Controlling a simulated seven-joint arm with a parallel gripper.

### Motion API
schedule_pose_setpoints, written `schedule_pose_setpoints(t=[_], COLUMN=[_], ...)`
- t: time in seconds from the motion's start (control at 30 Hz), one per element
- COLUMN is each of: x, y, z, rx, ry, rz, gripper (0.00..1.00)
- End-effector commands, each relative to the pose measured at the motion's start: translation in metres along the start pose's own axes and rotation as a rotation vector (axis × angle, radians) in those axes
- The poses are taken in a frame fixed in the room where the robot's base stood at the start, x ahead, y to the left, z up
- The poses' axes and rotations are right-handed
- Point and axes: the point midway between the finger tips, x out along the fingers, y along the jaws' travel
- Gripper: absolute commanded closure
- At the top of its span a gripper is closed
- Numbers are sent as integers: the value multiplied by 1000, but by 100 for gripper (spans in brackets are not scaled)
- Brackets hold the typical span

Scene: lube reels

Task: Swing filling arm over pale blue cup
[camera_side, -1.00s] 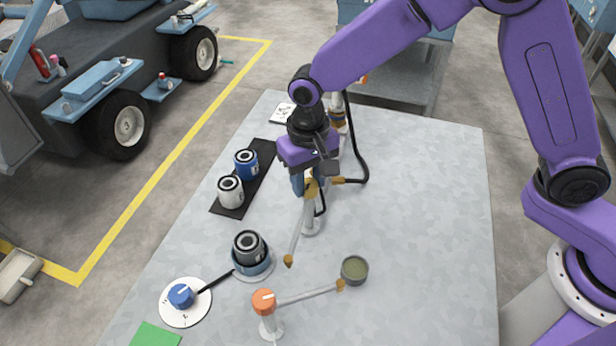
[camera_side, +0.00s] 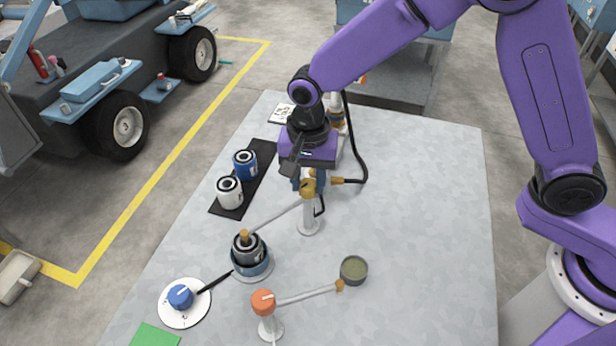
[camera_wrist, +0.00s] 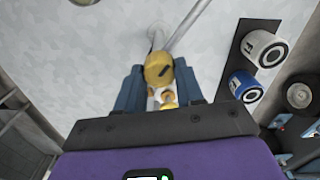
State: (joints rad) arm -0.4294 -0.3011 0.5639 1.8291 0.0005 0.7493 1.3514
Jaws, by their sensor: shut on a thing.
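The filling arm (camera_side: 276,216) is a thin grey rod on a white post with a brass knob (camera_side: 308,187) on top. Its brass nozzle (camera_side: 244,234) is at the mouth of the pale blue cup (camera_side: 252,268), over the dark grey reel (camera_side: 247,250) in it. Whether the nozzle touches the reel I cannot tell. My gripper (camera_side: 304,178) points down and is shut on the brass knob. In the wrist view the knob (camera_wrist: 158,70) is between the blue fingers, with the rod running up and right. The cup is not in the wrist view.
A blue dial (camera_side: 181,296) sits left of the cup. A black hose curves behind the gripper. The table's right side is clear.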

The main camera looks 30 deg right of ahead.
Motion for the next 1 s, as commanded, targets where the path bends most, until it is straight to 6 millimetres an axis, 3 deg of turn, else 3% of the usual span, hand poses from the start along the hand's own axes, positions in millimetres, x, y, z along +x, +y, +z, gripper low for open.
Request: schedule_pose_setpoints(t=[0.5, 0.53, 0.6, 1.0], x=[-2, -2, -1, -8], y=[-1, -1, -1, -1], z=[-1, -1, -1, 0], rx=[17, 17, 16, 16], ry=[2, 2, 2, 1], rz=[-5, -5, -4, -3], gripper=[100, 53, 37, 37])
